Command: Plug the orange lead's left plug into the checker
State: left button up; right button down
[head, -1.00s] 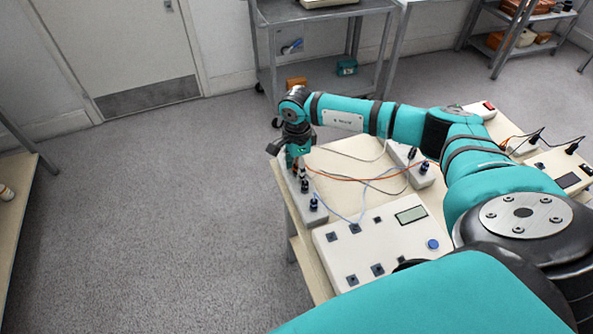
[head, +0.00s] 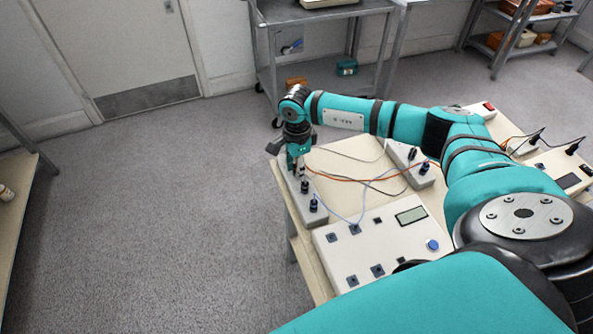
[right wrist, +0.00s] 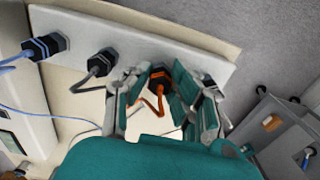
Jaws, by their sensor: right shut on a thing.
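The orange lead (head: 345,179) runs across the table between two grey socket strips. Its left plug (right wrist: 158,79) is at the left strip (head: 313,216), and I cannot tell whether it is seated or lifted slightly. My right gripper (head: 298,166) points down over that strip; in the right wrist view it (right wrist: 155,84) is shut on the plug, with a finger on each side. The checker (head: 385,238) is a white box with a display, a blue button and several dark sockets, nearer me than the strip. My left gripper is out of view.
A grey-lead plug (right wrist: 102,62) and a blue-lead plug (right wrist: 46,47) stand in the same strip beside the held plug. The right strip (head: 411,165) holds more plugs. Thin leads cross the tabletop between them. A metal cart (head: 320,79) stands behind; floor to the left is clear.

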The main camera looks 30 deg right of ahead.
jog(key=shift+r, duration=0.2)
jog(key=shift+r+p, duration=1.1)
jog(key=shift+r, duration=0.55)
